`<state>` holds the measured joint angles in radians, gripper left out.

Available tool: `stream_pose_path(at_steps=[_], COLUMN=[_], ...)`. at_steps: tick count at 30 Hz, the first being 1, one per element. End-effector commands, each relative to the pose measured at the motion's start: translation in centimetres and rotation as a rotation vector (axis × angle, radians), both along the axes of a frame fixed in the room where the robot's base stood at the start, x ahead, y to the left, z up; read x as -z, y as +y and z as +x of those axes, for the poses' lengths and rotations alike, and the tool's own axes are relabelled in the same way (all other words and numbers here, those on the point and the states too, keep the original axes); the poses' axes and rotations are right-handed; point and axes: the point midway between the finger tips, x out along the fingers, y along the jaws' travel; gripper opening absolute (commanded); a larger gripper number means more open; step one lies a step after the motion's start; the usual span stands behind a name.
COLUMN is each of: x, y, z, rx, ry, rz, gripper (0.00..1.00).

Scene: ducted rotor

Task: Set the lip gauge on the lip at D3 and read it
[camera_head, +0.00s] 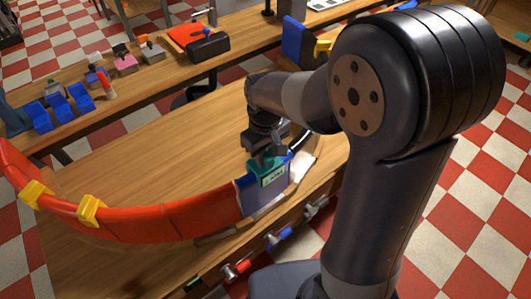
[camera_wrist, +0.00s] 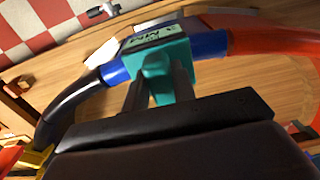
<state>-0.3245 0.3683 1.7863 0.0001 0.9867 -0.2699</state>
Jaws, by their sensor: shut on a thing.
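The teal lip gauge (camera_head: 268,172) has a pale display on its face. It is at the blue section (camera_head: 255,203) of the curved duct lip, near the front edge of the bench. My gripper (camera_head: 266,153) is shut on it from above. In the wrist view, my gripper (camera_wrist: 158,82) has its two fingers on either side of the gauge (camera_wrist: 172,52). The blue section (camera_wrist: 210,44) shows on both sides of the gauge there. I cannot tell whether the gauge is fully seated. The display has dark marks too small to read. No D3 label is legible.
The lip's red part (camera_head: 150,222) curves left with yellow clamps (camera_head: 91,209) on it. A black part (camera_wrist: 68,112) continues from the blue in the wrist view. Red and blue clamp handles (camera_head: 278,238) stick out at the bench front. The wooden bench (camera_head: 150,165) is clear inside the curve.

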Motion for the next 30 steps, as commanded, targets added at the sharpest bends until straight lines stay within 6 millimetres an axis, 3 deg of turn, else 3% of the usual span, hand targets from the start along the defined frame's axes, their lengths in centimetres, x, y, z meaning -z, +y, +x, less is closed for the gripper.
stream_pose_path(at_steps=[10,19,23,30], x=[0.0,-0.4,-2.0,-6.9], y=[0.0,0.0,0.0,0.0], z=[0.0,0.0,0.1,0.1], rx=[0.0,0.0,0.0,0.0], ry=[0.0,-0.002,-0.006,-0.006], rz=[0.0,0.0,0.002,0.002], gripper=[0.51,0.51,0.51,0.51])
